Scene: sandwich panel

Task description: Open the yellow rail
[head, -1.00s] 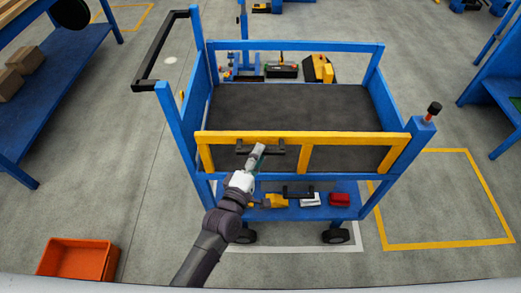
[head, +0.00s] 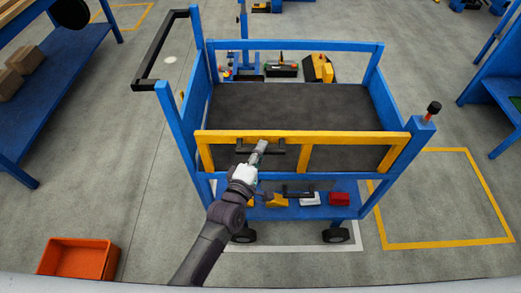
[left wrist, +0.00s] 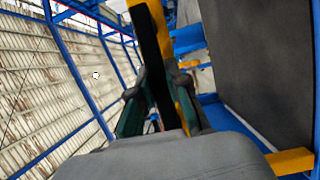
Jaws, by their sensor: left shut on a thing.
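The yellow rail (head: 350,138) runs across the near side of the blue cart (head: 385,105), upright above its dark top shelf. A black handle (head: 276,148) is fixed to the rail left of its middle. My left gripper (head: 261,147) reaches up from below and is shut on the black handle. In the left wrist view the fingers of my left gripper (left wrist: 160,100) close around the dark handle bar (left wrist: 152,45), with a yellow part of the rail (left wrist: 290,160) at lower right. The fingertips partly hide the handle in the head view. My right gripper is not in view.
The cart's lower shelf holds a red box (head: 339,199) and other small items. An orange crate (head: 78,258) stands on the floor at lower left. A blue workbench (head: 60,75) is at left. The floor inside the yellow square (head: 440,200) at right is clear.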

